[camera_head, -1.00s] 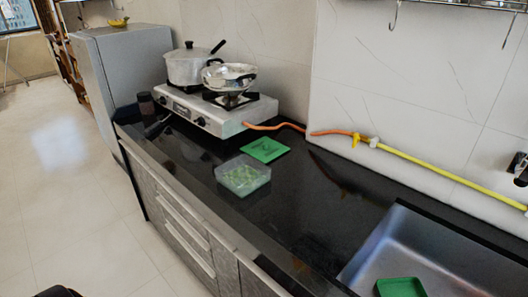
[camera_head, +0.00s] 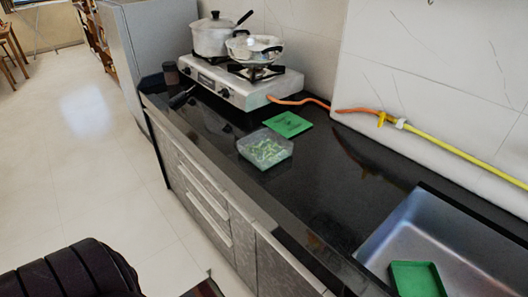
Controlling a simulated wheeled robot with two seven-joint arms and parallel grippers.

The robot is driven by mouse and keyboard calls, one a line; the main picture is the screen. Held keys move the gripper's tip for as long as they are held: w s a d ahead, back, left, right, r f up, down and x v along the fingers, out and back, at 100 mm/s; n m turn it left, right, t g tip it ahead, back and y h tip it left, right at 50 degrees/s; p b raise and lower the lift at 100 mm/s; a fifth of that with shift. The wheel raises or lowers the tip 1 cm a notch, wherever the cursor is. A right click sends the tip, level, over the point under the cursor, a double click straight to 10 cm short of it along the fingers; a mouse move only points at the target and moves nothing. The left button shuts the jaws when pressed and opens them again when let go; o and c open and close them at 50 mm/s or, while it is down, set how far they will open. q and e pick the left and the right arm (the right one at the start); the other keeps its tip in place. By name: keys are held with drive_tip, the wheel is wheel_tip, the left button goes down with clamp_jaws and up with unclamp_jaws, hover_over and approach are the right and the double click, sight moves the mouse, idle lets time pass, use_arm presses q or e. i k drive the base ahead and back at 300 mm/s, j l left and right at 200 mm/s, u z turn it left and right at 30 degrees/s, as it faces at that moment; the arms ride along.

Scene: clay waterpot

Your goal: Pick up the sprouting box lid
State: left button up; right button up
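A flat green square lid (camera_head: 288,124) lies on the black counter, just behind and to the right of a clear plastic box (camera_head: 265,149) with green sprouts in it. The box is open on top. Lid and box are close together, and the lid lies flat. Neither gripper shows in the head view.
A stove (camera_head: 240,84) with a pot (camera_head: 213,36) and a pan (camera_head: 254,47) stands behind. An orange and yellow hose (camera_head: 440,147) runs along the wall. A sink (camera_head: 408,236) holds a green tray (camera_head: 417,279). The counter between box and sink is clear.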

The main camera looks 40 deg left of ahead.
sight(288, 124)
drive_tip(key=j+z, duration=0.1)
drive_tip(key=z, duration=0.55)
drive_tip(key=j+z, duration=0.15)
drive_tip(key=z, duration=0.2)
drive_tip(key=k+j+z, duration=0.35)
drive_tip(key=j, duration=0.25)
drive_tip(key=k+j+z, duration=0.7)
drive_tip(key=k, duration=0.25)
drive_tip(key=j, duration=0.1)
